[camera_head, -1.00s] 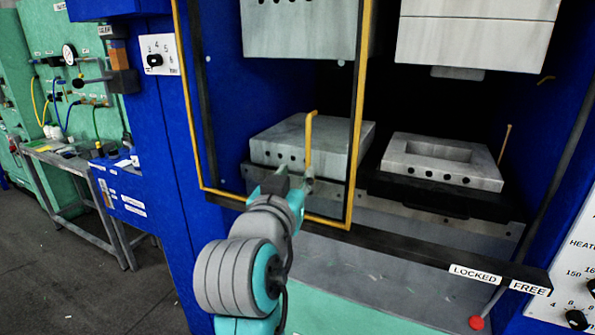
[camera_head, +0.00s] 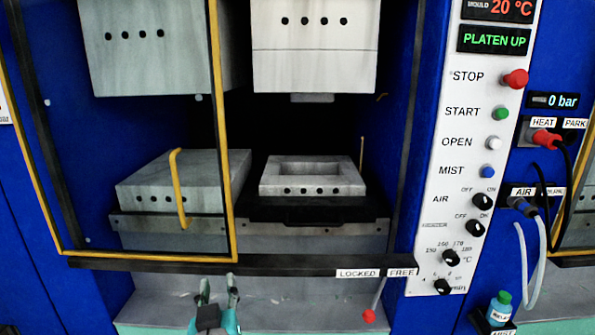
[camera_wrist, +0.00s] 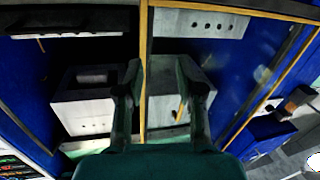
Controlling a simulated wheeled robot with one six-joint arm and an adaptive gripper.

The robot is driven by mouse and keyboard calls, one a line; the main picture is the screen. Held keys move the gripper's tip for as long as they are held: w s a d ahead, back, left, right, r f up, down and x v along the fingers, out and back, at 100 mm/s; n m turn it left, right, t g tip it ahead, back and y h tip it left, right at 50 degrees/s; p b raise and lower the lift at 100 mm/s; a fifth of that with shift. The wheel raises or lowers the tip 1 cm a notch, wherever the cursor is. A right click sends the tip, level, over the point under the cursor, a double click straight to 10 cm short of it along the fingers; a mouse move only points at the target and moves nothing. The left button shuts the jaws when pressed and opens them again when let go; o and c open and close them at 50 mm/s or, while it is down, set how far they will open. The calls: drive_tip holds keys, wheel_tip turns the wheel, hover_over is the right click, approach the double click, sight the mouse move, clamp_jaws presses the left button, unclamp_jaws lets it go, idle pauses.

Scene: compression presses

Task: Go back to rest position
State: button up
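My gripper (camera_head: 217,289) is low in front of the press in the head view, below the black rail. Its two fingers stand apart in the wrist view (camera_wrist: 160,82), with nothing held between them. A guard door with a yellow-edged frame (camera_head: 231,130) covers the left half of the press opening. Its yellow handle (camera_head: 178,190) is above and left of my gripper, clear of it. In the wrist view a yellow frame bar (camera_wrist: 145,50) shows behind the gap between the fingers.
The lower mould (camera_head: 313,190) sits under the raised upper block (camera_head: 315,45). The black rail (camera_head: 300,264) crosses the front, with a red-knobbed lever (camera_head: 369,315) below. A control panel (camera_head: 470,100) reads PLATEN UP. A bottle (camera_head: 500,309) stands at lower right.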

drive_tip(key=s+d+f+g, duration=0.1)
drive_tip(key=s+d+f, duration=0.7)
drive_tip(key=d+f, duration=0.35)
drive_tip(key=s+d+f+g, duration=0.1)
drive_tip(key=s+d+f, duration=0.6)
drive_tip(key=d+f, duration=0.45)
drive_tip(key=s+d+m+h, duration=0.2)
drive_tip(key=s+d, duration=0.3)
drive_tip(key=s, duration=0.9)
drive_tip(key=s+d+f+m+h, duration=0.1)
drive_tip(key=s+d, duration=0.4)
drive_tip(key=s, duration=0.9)
drive_tip(key=shift+s+d+m+h, duration=0.15)
drive_tip(key=shift+d+m+h, duration=0.05)
drive_tip(key=shift+m+h, duration=0.3)
drive_tip(key=shift+f, duration=0.1)
